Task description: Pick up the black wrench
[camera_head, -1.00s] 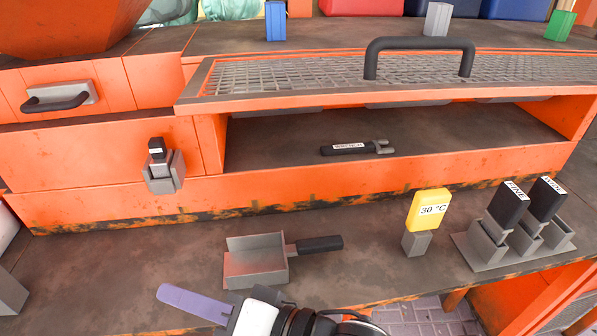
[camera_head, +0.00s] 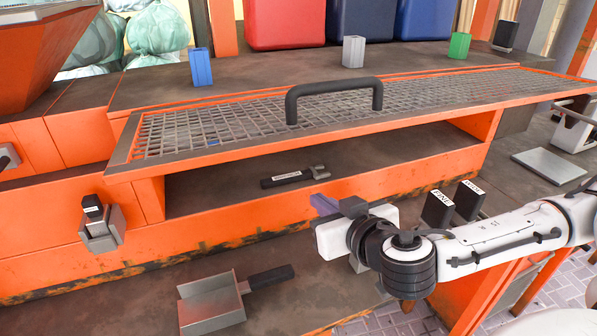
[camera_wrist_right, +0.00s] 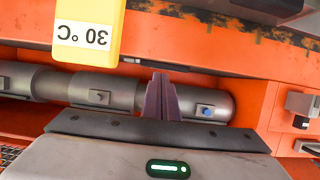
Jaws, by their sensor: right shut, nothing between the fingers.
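The black wrench (camera_head: 295,177) lies flat on the dark shelf (camera_head: 225,190) under the mesh-topped orange cover. It has a white label on its handle and a grey open jaw at its right end. My right gripper (camera_head: 322,205) is in front of the shelf opening, nearer to me and a little right of the wrench, apart from it. Its purple fingers are closed together and empty; they also show in the right wrist view (camera_wrist_right: 161,97). The wrench does not show in the wrist view. My left gripper is not in view.
The mesh cover (camera_head: 240,112) with a black handle (camera_head: 333,88) hangs over the shelf. A grey scoop (camera_head: 212,304) lies on the lower bench. Black labelled blocks (camera_head: 437,208) stand behind my right arm. A yellow 30 °C block (camera_wrist_right: 88,28) shows in the wrist view, near the gripper.

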